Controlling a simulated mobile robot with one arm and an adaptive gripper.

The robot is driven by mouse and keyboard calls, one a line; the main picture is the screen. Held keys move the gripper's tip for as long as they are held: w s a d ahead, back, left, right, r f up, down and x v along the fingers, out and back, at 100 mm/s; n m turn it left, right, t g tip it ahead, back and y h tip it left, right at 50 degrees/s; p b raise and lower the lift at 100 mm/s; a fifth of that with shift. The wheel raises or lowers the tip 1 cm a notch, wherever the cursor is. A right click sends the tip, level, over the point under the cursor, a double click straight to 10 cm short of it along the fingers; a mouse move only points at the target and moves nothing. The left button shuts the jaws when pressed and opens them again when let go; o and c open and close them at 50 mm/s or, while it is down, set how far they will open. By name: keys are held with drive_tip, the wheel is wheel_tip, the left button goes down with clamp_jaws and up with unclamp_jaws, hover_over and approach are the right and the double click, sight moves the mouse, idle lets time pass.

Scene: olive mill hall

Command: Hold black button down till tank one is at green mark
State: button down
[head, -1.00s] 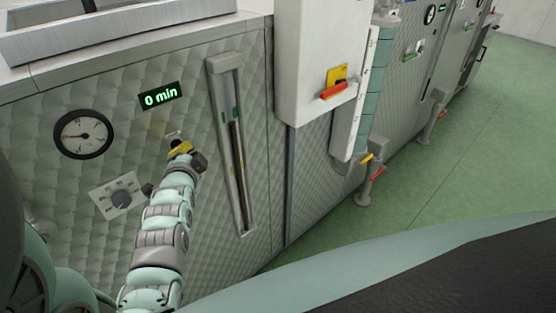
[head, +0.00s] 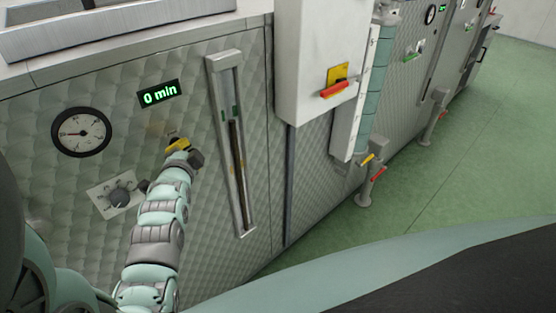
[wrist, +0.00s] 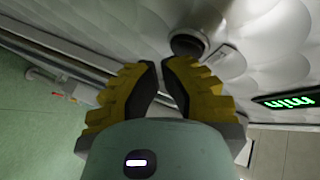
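The black button (wrist: 187,43), in a pale metal ring, sits on the quilted metal panel just beyond my fingertips in the wrist view. In the head view my gripper hides it. My gripper (head: 177,143) is at the panel below the green display. Its yellow fingers (wrist: 159,64) nearly meet at the tips and hold nothing. I cannot tell whether they touch the button. The upright level gauge (head: 243,190) stands right of my gripper. Its dark column (head: 238,165) tops out close below the green mark (head: 235,112). No tank number is readable.
The display (head: 159,94) reads "0 min". A round dial (head: 81,132) and a rotary knob (head: 120,198) are on the panel to the left. A white box (head: 312,70) with a red-handled switch (head: 335,89) juts out at right. Green floor (head: 470,150) is clear beyond.

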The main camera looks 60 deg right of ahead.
drive_tip(key=shift+w+d+b, duration=0.15)
drive_tip(key=shift+w+b, duration=0.15)
drive_tip(key=shift+b, duration=0.05)
idle(1.2)
drive_tip(key=shift+s, duration=0.1)
drive_tip(key=shift+s+a, duration=0.2)
drive_tip(key=shift+s, duration=0.45)
drive_tip(key=shift+s+a, duration=0.2)
drive_tip(key=shift+s, duration=0.6)
drive_tip(key=shift+s+a, duration=0.15)
drive_tip(key=shift+s, duration=0.7)
drive_tip(key=shift+s+a, duration=0.2)
drive_tip(key=shift+s, duration=0.6)
